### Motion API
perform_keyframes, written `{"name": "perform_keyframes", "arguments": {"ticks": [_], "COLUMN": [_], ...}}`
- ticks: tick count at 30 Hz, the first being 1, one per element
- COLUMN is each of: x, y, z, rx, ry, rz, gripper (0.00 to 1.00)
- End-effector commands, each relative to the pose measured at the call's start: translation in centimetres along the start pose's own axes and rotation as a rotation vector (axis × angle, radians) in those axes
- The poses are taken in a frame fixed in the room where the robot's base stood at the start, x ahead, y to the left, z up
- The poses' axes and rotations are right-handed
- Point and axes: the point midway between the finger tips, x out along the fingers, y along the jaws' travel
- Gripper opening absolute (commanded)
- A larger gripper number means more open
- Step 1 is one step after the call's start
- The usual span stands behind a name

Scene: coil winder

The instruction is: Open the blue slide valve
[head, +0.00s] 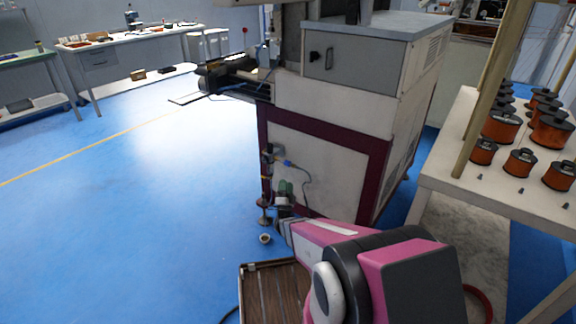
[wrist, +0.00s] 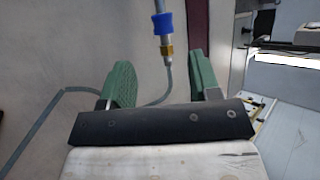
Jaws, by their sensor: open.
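The blue slide valve (wrist: 162,23) is a blue collar on a metal air line, with a brass fitting below it and a grey hose curving down. In the wrist view it is at top centre, beyond my fingertips and lined up with the gap between them. In the head view a small blue part (head: 287,163) shows on the fittings at the machine's lower left corner. My gripper (wrist: 158,78) has two green finger pads, open and empty. In the head view my gripper (head: 286,189) is just below those fittings; contact cannot be seen.
The winder cabinet (head: 318,165) with a maroon frame stands right behind the fittings. A table (head: 450,190) with several orange-red coils stands at the right. A brown slatted platform (head: 270,290) lies near my arm. Blue floor is clear at the left.

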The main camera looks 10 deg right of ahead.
Motion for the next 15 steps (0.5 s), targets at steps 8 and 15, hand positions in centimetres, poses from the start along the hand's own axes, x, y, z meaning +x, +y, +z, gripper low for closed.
{"name": "perform_keyframes", "arguments": {"ticks": [8,15], "x": [1.0,5.0], "y": [-0.1,-0.2], "z": [-0.3,-0.4], "rx": [0.013,0.011], "ry": [0.024,0.024], "rz": [-0.027,-0.027], "gripper": [0.57,0.57]}}
